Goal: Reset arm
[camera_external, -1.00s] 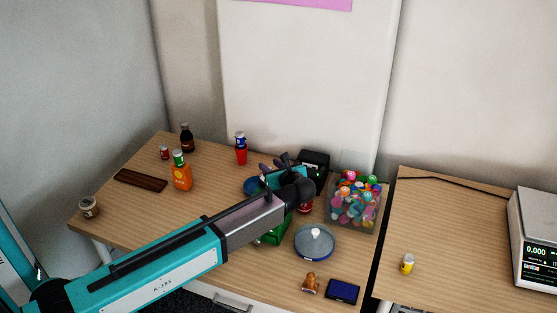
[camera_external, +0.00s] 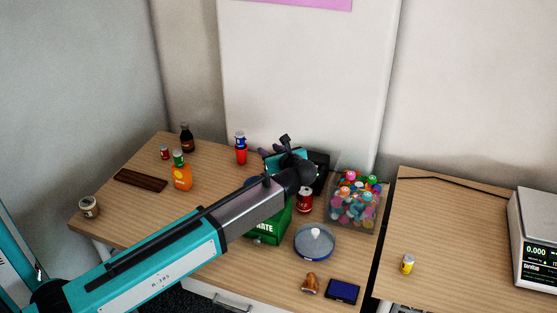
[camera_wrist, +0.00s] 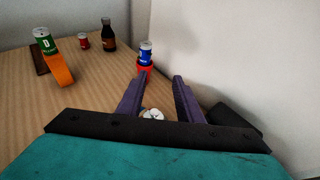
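My gripper (camera_wrist: 160,97) shows in the wrist view with its two purple fingers apart and nothing between their tips. In the external view my arm reaches over the left table (camera_external: 110,200), with its wrist above the back of the table. The gripper's fingers are mostly hidden there behind the wrist. In the wrist view a blue can (camera_wrist: 145,52) on a red cup (camera_wrist: 144,70) stands beyond the fingertips, apart from them. A white object (camera_wrist: 152,114) lies below, between the fingers in the picture.
A clear bin of colourful pieces (camera_external: 355,208), a red can (camera_external: 304,199), a green box (camera_external: 272,228) and a lidded round dish (camera_external: 314,242) stand near my wrist. A scale (camera_external: 535,240) is far right.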

